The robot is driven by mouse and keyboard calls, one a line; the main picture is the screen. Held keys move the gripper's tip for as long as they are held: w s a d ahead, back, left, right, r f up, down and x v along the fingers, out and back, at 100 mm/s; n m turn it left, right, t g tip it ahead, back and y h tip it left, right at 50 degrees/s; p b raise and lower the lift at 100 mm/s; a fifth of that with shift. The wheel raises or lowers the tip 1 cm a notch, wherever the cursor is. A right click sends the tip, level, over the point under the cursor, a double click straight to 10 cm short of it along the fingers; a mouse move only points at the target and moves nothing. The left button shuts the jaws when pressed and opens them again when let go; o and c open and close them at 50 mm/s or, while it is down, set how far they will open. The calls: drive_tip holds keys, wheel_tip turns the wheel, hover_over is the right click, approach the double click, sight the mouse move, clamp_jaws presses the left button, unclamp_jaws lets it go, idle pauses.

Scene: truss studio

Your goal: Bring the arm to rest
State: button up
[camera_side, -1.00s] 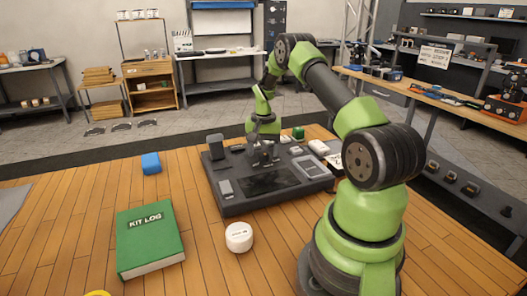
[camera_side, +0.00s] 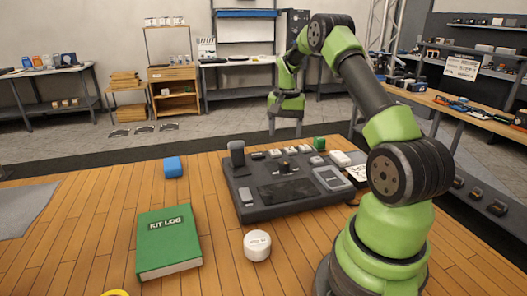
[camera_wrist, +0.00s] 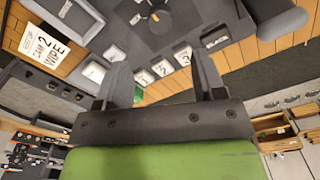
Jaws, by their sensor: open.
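My gripper (camera_side: 286,130) hangs in the air beyond the back edge of the dark grey console (camera_side: 268,212), with its fingers pointing down. It is empty, and in the wrist view its two fingers (camera_wrist: 162,88) stand apart. The console lies on the wooden table and carries a dark screen, an upright grey block (camera_side: 237,153), a small knob and a row of light keys. My arm rises from the right and bends over above the console.
A green KIT LOG book (camera_side: 168,240), a white round tub (camera_side: 257,246) and a blue block (camera_side: 173,167) lie on the wooden table. A green block (camera_side: 319,143) and a white block (camera_side: 341,158) are at the console's back right. The air around my gripper looks clear.

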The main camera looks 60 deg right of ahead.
drive_tip(key=a+r+n+t, duration=0.4)
drive_tip(key=a+r+n, duration=0.1)
drive_tip(key=a+r, duration=1.15)
drive_tip(key=s+a+n+t+y, duration=0.2)
drive_tip(key=s+a+n, duration=0.3)
drive_tip(key=s+a, duration=0.8)
drive_tip(key=shift+s+a+r+t, duration=0.15)
drive_tip(key=shift+s+a+t, duration=0.35)
drive_tip(key=shift+a, duration=0.7)
drive_tip(key=shift+w, duration=0.1)
